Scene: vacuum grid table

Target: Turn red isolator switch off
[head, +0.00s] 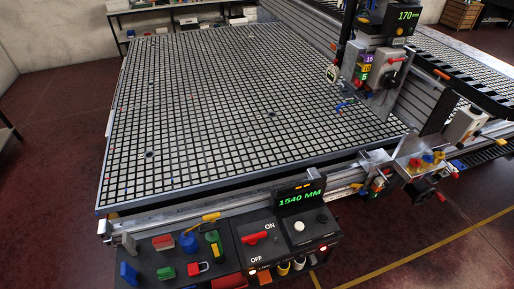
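The red isolator switch (254,238) is on the dark control panel (240,262) at the front of the table. Its handle lies nearly level in the picture, its right end slightly higher. The white ON label (270,226) is above and right of it, and the OFF label (256,260) is below it. Which label the handle is set to I cannot tell for sure. Nothing covers the switch. Neither of my grippers shows in the head view.
A green 1540 MM display (300,198) and a white knob (299,227) are right of the switch. Coloured blocks and a red padlock (198,268) sit left of it. The grid table (200,110) stretches behind, with a gantry (385,75) at right. The floor in front right is clear.

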